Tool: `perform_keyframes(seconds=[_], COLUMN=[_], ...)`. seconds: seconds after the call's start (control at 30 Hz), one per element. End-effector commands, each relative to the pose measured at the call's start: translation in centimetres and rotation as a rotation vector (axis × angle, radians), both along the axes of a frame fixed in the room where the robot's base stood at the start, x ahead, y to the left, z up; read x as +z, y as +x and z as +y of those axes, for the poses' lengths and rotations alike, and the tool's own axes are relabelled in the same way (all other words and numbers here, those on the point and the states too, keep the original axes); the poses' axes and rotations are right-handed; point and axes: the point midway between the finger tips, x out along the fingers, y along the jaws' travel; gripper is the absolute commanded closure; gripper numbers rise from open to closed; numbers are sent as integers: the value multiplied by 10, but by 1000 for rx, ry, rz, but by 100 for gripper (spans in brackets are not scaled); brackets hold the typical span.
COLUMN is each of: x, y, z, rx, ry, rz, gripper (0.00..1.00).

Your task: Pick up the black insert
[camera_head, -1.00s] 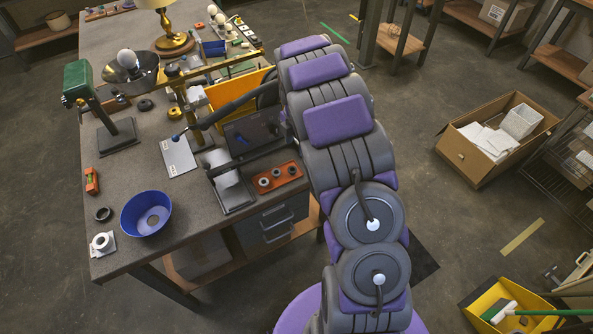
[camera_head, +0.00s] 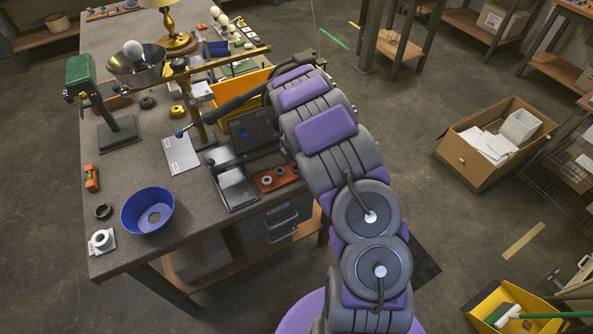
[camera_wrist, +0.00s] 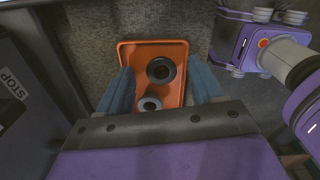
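A black insert (camera_wrist: 161,70), a dark ring with a hole, stands in an orange tray (camera_wrist: 135,50) in the wrist view. A grey ring (camera_wrist: 150,104) sits nearer in the same tray. My gripper (camera_wrist: 160,84) is open, its two blue fingers apart on either side of the tray, with nothing visibly clamped between them. The near end of the tray is hidden by my gripper. In the head view the orange tray (camera_head: 266,187) shows small rings at the table's front right edge. My arm covers its right end and my gripper is hidden there.
A dark panel marked STOP (camera_wrist: 12,84) stands close on the left in the wrist view. A blue bowl (camera_head: 132,215), a black ring (camera_head: 103,211) and a white ring (camera_head: 101,240) lie farther left.

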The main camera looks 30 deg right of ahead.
Motion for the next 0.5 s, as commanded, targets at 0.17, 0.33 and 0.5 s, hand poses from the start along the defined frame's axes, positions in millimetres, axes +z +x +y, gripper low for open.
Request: perform_keyframes(seconds=[0.17, 0.33, 0.5], x=[-6, -8, -8], y=[-2, -2, -2], z=[-4, -8, -7], rx=[-3, -3, -2], ry=[12, 16, 14], rz=[10, 13, 13], gripper=[34, 50, 66])
